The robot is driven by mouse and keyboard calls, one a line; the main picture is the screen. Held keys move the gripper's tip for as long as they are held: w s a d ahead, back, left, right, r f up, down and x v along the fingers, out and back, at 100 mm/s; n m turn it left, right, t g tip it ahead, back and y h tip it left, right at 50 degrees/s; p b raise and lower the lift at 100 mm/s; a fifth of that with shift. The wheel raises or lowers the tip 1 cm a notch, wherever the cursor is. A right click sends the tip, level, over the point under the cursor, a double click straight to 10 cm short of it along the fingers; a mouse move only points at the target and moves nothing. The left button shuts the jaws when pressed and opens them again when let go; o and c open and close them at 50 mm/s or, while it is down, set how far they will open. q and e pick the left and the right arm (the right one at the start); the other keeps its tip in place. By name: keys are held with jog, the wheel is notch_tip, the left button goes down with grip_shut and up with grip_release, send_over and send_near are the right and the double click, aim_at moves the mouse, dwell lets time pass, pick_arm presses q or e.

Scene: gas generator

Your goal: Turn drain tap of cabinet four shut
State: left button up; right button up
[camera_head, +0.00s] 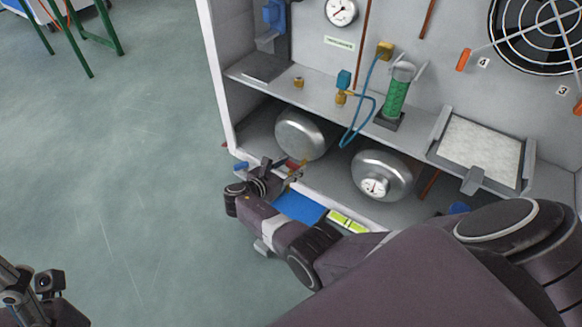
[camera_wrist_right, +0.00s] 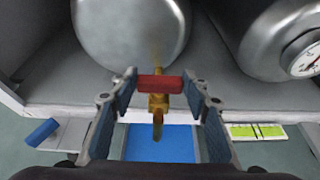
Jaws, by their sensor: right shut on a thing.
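The drain tap has a red handle (camera_wrist_right: 160,85) on a brass body (camera_wrist_right: 157,108), below a silver tank (camera_wrist_right: 130,25). In the right wrist view the handle lies crosswise, level in the picture, with the brass outlet pointing toward me. My right gripper (camera_wrist_right: 160,88) has one finger at each end of the handle and is shut on it. In the head view the right gripper (camera_head: 286,170) is at the cabinet's front edge by the left tank (camera_head: 300,136), and it partly hides the tap. Dark parts of my left arm (camera_head: 35,290) show at the lower left; its jaws are unclear.
A second tank with a gauge (camera_head: 375,187) stands to the right under the shelf (camera_head: 330,104). A blue pad (camera_head: 299,207), a green-yellow level (camera_head: 347,221) and a small blue handle (camera_head: 241,166) are along the front edge.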

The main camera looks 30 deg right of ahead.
jog(key=shift+d, duration=0.1)
jog(key=o, duration=1.2)
jog(key=shift+c, duration=0.2)
notch_tip(320, 180, up, 10)
dwell(0.3)
